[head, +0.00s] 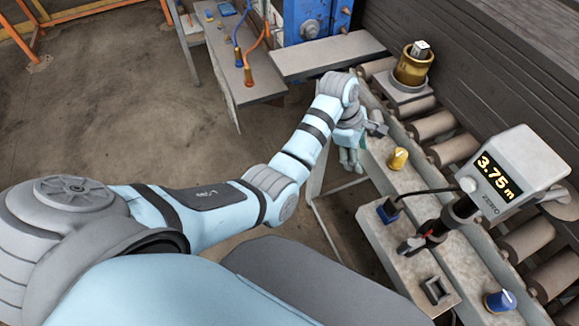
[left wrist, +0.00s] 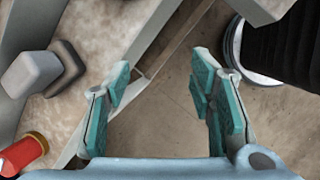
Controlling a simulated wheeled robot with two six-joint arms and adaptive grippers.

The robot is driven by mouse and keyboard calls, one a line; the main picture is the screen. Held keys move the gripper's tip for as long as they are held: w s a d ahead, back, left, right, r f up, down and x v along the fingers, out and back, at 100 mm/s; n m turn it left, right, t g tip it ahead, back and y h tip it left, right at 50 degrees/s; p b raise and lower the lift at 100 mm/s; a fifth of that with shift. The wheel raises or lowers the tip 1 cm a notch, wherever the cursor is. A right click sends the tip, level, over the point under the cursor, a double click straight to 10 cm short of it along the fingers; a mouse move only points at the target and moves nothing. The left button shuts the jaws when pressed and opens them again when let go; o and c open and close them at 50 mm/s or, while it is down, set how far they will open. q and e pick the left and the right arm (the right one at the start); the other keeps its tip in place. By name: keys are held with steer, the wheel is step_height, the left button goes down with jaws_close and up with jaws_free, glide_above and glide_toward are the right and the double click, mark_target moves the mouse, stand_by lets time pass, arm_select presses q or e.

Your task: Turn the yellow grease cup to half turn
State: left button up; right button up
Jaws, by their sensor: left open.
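The yellow grease cup (head: 397,158) stands on the narrow metal rail beside the rollers in the head view. It has a light mark on its top. My left gripper (head: 350,165) hangs left of the cup, apart from it, with its fingers pointing down past the rail edge. In the left wrist view, the gripper (left wrist: 160,75) is open, with its two teal-padded fingers wide apart and only floor and a metal bar showing between them. I cannot make out the yellow cup for sure in that view. My right gripper is not in view.
A blue cup (head: 500,300) stands on the same rail toward the front. A display box reading 3.75 m (head: 512,172) stands right of the yellow cup on a black post. A brass pot (head: 413,68) stands behind. Open floor (head: 130,100) lies left.

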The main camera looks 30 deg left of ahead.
arm_select(q)
steer(key=s+a+f+m+y, duration=0.1)
steer(key=s+a+f+m, duration=0.3)
steer(key=s+f, duration=0.4)
steer(key=s+a+f+m+y+b, duration=0.1)
steer(key=s+a+f+m, duration=0.4)
steer(key=f, duration=1.1)
steer(key=s+a, duration=0.2)
steer(key=s, duration=0.1)
steer(key=shift+y, duration=0.4)
steer(key=shift+w, duration=0.1)
